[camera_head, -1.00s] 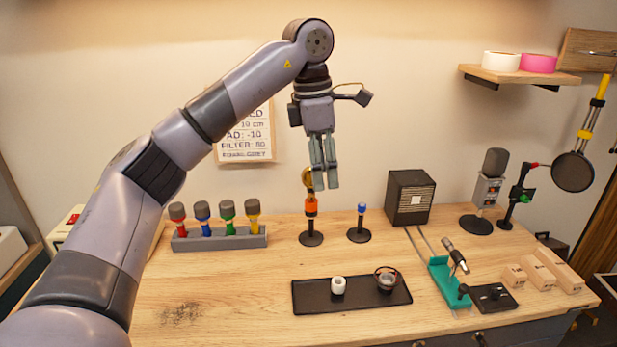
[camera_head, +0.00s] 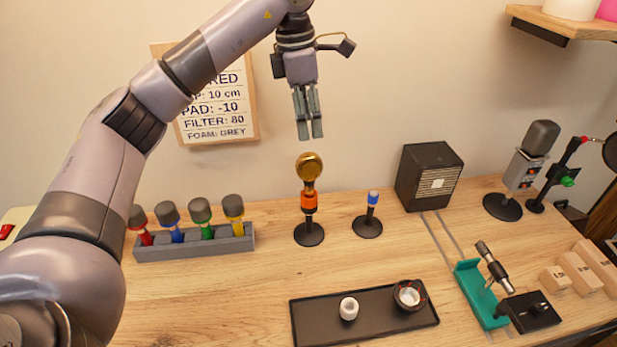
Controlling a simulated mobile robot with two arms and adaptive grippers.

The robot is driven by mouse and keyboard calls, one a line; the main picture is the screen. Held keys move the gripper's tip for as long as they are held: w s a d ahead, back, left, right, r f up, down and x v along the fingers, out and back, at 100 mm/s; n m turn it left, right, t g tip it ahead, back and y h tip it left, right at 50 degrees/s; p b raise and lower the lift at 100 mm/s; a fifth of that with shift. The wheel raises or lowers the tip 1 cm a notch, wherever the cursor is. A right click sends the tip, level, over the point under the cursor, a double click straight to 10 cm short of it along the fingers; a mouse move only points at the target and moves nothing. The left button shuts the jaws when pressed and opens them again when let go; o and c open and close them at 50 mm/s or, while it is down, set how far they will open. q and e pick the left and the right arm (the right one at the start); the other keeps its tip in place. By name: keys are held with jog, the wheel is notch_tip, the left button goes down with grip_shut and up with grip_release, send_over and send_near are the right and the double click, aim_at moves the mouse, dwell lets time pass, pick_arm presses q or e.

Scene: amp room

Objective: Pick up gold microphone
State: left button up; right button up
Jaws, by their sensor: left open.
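The gold microphone (camera_head: 309,167) has a round gold head above an orange band. It stands upright on a round black base on the wooden table. My left gripper (camera_head: 310,136) points down just above the gold head, apart from it, with nothing between its fingers. The fingers are open with a narrow gap. My right gripper is not in view.
A short blue-topped stand (camera_head: 368,218) is right of the gold microphone. A grey rack (camera_head: 190,244) with several coloured microphones is to the left. A black tray (camera_head: 375,329) lies in front. A dark speaker box (camera_head: 428,178) and a grey microphone (camera_head: 537,139) stand at right.

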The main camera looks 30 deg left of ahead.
aim_at(311, 153)
pick_arm(q)
jog(key=f, duration=0.2)
jog(key=f+p, duration=0.1)
jog(key=f, duration=0.1)
jog(key=f+p, duration=0.1)
jog(key=f, duration=0.1)
jog(key=shift+w+d+f, duration=0.2)
jog(key=shift+w, duration=0.05)
jog(key=shift+w+f, duration=0.1)
jog(key=shift+f, duration=0.5)
jog(key=shift+f+p, duration=0.25)
jog(key=shift+p, duration=0.2)
notch_tip(311, 153, down, 4)
jog(key=shift+r+p, duration=0.2)
jog(key=shift+p, duration=0.95)
jog(key=shift+f, duration=0.55)
jog(key=shift+d, duration=0.1)
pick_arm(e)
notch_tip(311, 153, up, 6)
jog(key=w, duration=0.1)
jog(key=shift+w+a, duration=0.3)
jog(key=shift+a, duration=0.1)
pick_arm(q)
jog(key=shift+c, duration=1.4)
grip_shut()
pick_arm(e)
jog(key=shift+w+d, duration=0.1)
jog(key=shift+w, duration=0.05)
